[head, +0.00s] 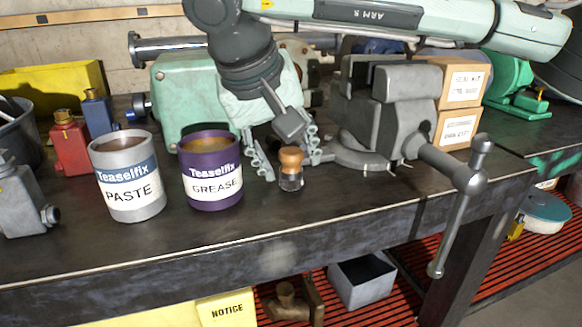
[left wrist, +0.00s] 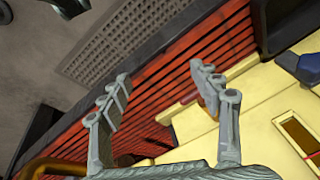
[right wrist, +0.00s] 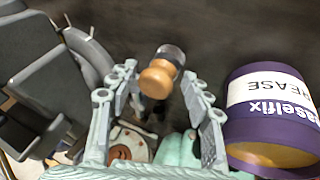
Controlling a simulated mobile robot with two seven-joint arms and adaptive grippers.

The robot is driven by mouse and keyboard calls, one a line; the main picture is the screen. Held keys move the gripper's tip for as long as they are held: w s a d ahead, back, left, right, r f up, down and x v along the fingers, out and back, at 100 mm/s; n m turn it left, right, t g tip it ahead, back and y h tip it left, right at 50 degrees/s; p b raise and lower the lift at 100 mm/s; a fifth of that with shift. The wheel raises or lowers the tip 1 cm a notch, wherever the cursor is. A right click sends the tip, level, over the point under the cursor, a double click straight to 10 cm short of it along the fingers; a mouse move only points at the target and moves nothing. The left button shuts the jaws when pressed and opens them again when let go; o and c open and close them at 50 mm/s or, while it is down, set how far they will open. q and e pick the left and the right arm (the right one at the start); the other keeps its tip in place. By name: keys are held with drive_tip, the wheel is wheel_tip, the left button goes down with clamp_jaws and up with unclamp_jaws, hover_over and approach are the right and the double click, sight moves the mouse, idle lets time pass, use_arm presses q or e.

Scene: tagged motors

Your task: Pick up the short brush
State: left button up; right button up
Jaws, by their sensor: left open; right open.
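The short brush (head: 291,169) has a rounded wooden handle on top and a dark lower end. It stands upright on the workbench (head: 250,218), between the purple grease can and the vise. My right gripper (head: 290,160) comes down from behind it, open, with a finger on either side of the brush. In the right wrist view the wooden handle (right wrist: 158,79) lies between the tips of the open right gripper (right wrist: 162,84); I cannot tell if they touch it. My left gripper (left wrist: 160,78) is open and empty, and out of the head view.
A purple grease can (head: 211,178) stands close left of the brush, with a grey paste can (head: 127,185) further left. The grey vise (head: 385,112) stands to the right. Red slats (left wrist: 150,100) and a yellow surface (left wrist: 255,125) show beyond my left gripper.

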sight(288, 150)
drive_tip(key=shift+s, duration=0.1)
drive_tip(key=c, duration=1.1)
wheel_tip(288, 150, up, 9)
drive_tip(key=shift+r, duration=0.2)
clamp_jaws()
drive_tip(key=shift+r, duration=0.25)
use_arm(q)
drive_tip(key=shift+f, duration=0.4)
use_arm(e)
drive_tip(key=shift+r, duration=0.15)
